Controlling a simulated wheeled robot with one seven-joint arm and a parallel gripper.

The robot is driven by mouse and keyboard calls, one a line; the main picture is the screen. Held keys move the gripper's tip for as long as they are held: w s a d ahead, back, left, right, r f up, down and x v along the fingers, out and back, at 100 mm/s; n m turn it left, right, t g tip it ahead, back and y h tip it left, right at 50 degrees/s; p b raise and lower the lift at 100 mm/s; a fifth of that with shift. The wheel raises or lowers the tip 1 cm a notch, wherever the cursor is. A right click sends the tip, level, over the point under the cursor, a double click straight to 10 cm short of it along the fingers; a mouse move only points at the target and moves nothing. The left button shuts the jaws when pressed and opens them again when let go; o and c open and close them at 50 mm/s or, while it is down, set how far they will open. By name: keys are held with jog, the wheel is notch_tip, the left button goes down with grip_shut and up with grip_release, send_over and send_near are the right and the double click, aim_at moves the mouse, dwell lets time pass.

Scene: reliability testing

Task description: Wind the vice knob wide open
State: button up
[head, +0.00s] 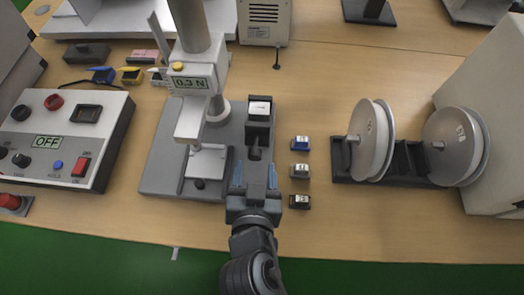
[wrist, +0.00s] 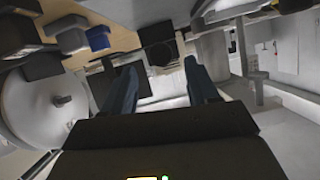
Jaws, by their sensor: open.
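The small dark vice (head: 259,122) sits on the right part of the grey test-stand base in the head view, with a pale piece on its top. Its dark knob (head: 255,153) sticks out toward me on the near side. My gripper (head: 255,176) is open, its two blue fingers pointing away from me just short of the knob, one on each side of its line. In the wrist view a dark round end, seemingly the knob (wrist: 158,54), shows between and beyond the open fingers. I see no contact between fingers and knob.
The test stand (head: 192,95) with a 0.3 N display rises close left of the vice. Reels (head: 369,140) stand farther right. A control box (head: 62,135) reading OFF is left.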

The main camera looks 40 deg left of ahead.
aim_at(255, 158)
jog(key=shift+x, duration=2.25)
jog(key=c, duration=1)
